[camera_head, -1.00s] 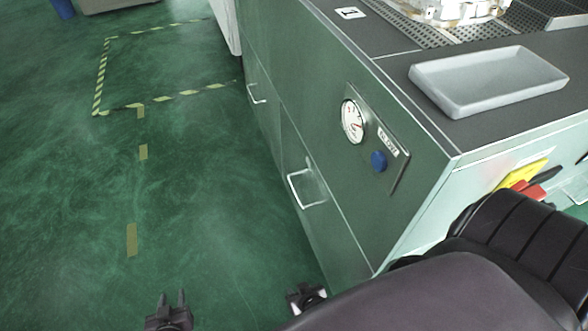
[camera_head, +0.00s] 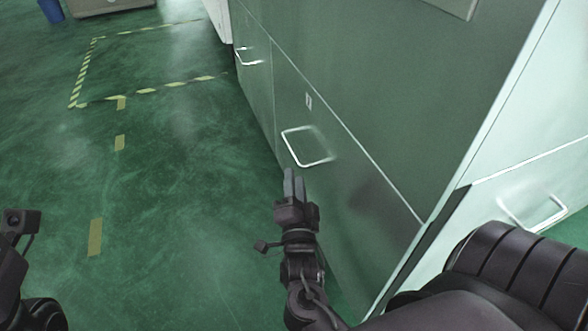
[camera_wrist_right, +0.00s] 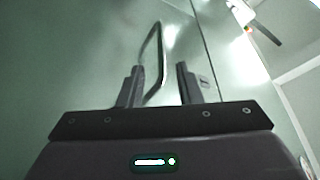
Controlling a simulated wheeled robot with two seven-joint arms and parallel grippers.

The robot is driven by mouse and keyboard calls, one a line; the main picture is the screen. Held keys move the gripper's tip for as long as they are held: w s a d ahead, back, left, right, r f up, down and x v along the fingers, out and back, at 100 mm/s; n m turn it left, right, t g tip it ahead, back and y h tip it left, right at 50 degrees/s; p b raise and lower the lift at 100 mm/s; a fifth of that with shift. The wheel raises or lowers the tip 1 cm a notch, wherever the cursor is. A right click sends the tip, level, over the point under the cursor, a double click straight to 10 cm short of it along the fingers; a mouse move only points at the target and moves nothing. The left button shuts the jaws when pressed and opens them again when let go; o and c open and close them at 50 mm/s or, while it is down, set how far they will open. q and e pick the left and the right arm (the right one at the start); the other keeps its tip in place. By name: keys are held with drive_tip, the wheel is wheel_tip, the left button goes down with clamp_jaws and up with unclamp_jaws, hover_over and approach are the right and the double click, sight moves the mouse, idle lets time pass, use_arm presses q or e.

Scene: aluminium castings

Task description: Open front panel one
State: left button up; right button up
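The front panel (camera_head: 345,205) is a green cabinet door and looks shut in the head view. Its bent metal handle (camera_head: 305,163) stands out near the top. A small white label (camera_head: 308,101), too small to read surely, sits above it. My right gripper (camera_head: 293,175) is just below the handle in the head view, fingers pointing up at it.
Another panel with a handle (camera_head: 247,62) is farther along the cabinet. A handle (camera_head: 535,215) is on the pale side face at right. Green floor (camera_head: 170,200) with yellow tape marks is clear to the left. A blue bin (camera_head: 51,11) stands far back.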

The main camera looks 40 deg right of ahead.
sight(294, 153)
drive_tip(key=b+x, duration=0.2)
drive_tip(key=x, duration=0.5)
drive_tip(key=shift+w+d+r, duration=0.2)
drive_tip(key=shift+w+d, duration=0.05)
drive_tip(key=shift+w, duration=0.05)
clamp_jaws()
